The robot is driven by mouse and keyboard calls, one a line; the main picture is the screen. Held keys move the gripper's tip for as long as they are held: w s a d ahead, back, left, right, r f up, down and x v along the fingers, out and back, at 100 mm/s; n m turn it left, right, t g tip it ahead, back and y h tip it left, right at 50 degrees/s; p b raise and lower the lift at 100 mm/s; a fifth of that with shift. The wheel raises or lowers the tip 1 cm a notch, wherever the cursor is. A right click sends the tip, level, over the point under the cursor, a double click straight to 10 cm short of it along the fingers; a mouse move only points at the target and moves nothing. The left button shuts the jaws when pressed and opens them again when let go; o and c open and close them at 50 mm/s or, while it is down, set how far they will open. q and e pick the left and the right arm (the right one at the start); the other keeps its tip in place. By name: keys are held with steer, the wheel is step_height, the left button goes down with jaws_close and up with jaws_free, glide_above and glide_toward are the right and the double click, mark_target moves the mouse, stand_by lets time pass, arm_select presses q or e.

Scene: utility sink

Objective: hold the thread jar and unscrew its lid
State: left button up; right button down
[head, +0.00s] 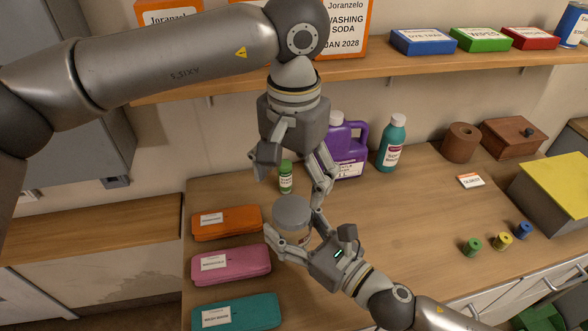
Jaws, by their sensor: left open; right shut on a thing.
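The thread jar (303,239) stands low in the middle of the head view, its lower part partly hidden by my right gripper. Its round grey lid (292,210) is on top of it. My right gripper (297,234) comes in from the lower right and is shut on the jar, a finger on either side below the lid. My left gripper (291,186) points down from above, open, with its fingers spread above the lid. I see no clear grip of it on the lid, and its exact height above the lid is hard to judge.
Orange (227,222), pink (231,265) and teal (236,312) cases lie left of the jar. A small green bottle (286,177), a purple jug (344,158) and a teal bottle (392,144) stand behind. Spools (503,241) and a yellow-topped box (560,190) are right.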

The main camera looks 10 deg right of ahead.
mark_target(293, 209)
arm_select(q)
step_height(293, 209, down, 7)
steer(key=shift+f, duration=0.1)
stand_by(0.3)
